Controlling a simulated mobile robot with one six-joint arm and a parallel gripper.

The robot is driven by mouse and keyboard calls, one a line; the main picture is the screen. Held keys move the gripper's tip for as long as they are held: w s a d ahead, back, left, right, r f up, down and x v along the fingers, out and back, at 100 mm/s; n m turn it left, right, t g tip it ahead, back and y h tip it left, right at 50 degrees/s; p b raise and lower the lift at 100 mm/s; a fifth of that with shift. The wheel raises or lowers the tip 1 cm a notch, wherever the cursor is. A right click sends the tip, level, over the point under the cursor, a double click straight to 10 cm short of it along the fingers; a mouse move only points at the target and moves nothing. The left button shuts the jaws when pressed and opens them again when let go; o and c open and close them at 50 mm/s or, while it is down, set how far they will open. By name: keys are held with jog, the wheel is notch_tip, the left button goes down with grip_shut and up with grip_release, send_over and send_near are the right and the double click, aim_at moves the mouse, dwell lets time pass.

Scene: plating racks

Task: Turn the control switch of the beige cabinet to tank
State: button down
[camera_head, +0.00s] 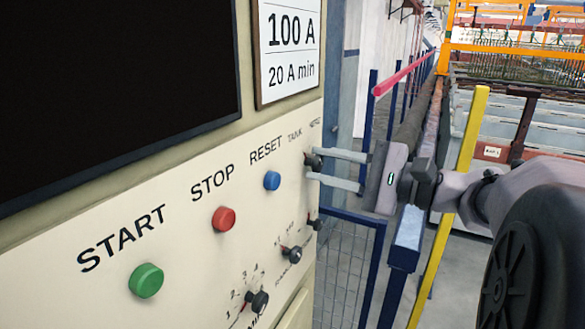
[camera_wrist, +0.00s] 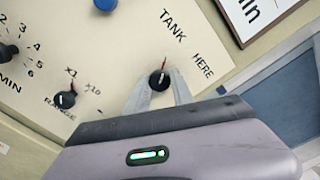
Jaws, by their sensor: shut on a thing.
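The beige cabinet (camera_head: 190,180) fills the left of the head view, its panel facing right. Its control switch (camera_wrist: 158,80) is a small black knob with a red pointer, below the labels TANK (camera_wrist: 173,25) and HERE (camera_wrist: 202,66). In the wrist view the red pointer aims up, toward TANK rather than HERE. My gripper (camera_wrist: 160,84) is shut on the knob, one finger on each side. In the head view the switch (camera_head: 312,161) is small and partly hidden by my fingers.
Green START (camera_head: 146,280), red STOP (camera_head: 223,219) and blue RESET (camera_head: 272,180) buttons sit left of the switch. The RANGE knob (camera_wrist: 66,99) and another numbered knob (camera_head: 257,301) sit lower. A blue mesh fence (camera_head: 350,265) and yellow post (camera_head: 462,165) stand beyond.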

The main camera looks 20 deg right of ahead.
jog(key=c, duration=1.1)
grip_release()
jog(key=v, duration=1.7)
jog(key=shift+s+d, duration=0.2)
